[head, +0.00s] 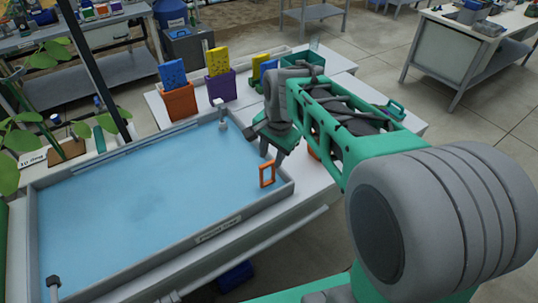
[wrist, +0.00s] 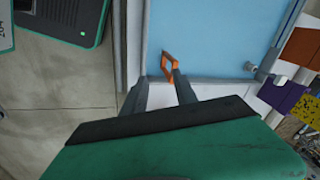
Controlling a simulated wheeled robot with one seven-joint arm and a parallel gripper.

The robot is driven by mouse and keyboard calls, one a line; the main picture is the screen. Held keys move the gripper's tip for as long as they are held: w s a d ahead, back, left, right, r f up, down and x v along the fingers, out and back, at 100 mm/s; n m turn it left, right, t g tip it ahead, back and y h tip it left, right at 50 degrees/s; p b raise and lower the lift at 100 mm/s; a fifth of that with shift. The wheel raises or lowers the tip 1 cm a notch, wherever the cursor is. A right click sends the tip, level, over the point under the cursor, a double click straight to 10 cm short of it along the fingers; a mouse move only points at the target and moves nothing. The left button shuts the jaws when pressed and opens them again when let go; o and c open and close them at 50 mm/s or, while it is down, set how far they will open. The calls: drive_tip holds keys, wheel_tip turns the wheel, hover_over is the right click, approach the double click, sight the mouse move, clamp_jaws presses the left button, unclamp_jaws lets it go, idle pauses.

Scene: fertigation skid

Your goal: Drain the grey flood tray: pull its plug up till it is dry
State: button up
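The grey flood tray (head: 240,212) holds blue water across its whole floor. An upright orange loop handle (head: 267,174), apparently the plug's pull, stands in the tray's near right corner; any plug body below it is hidden. My gripper (head: 272,157) is open and empty just above and beside the loop. In the wrist view the loop (wrist: 168,66) shows just beyond the fingertips of my gripper (wrist: 157,80), closer to the right finger. I cannot tell whether that finger touches it. The tray's edge (wrist: 146,60) runs past the left finger.
A tap-like fitting (head: 222,112) stands at the tray's back right corner, another pipe (head: 54,285) at its front left. Orange (head: 180,103) and purple (head: 221,88) holders stand behind the tray. A dark post (head: 92,65) rises at the back left. Space above the water is clear.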

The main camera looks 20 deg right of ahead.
sight(267, 164)
drive_tip(key=w+f+m, duration=0.1)
drive_tip(key=w+f, duration=0.1)
drive_tip(key=f, duration=0.1)
drive_tip(key=w+f+m, duration=0.1)
drive_tip(key=w+f, duration=0.1)
drive_tip(key=w+f+m+p, duration=0.1)
drive_tip(key=w+f, duration=0.1)
drive_tip(key=f, duration=0.1)
drive_tip(key=shift+d+f+m, duration=0.15)
drive_tip(key=shift+f+m, duration=0.2)
drive_tip(key=shift+m, duration=0.05)
drive_tip(key=shift+s, duration=0.1)
drive_tip(key=shift+c, duration=0.5)
clamp_jaws()
idle(0.4)
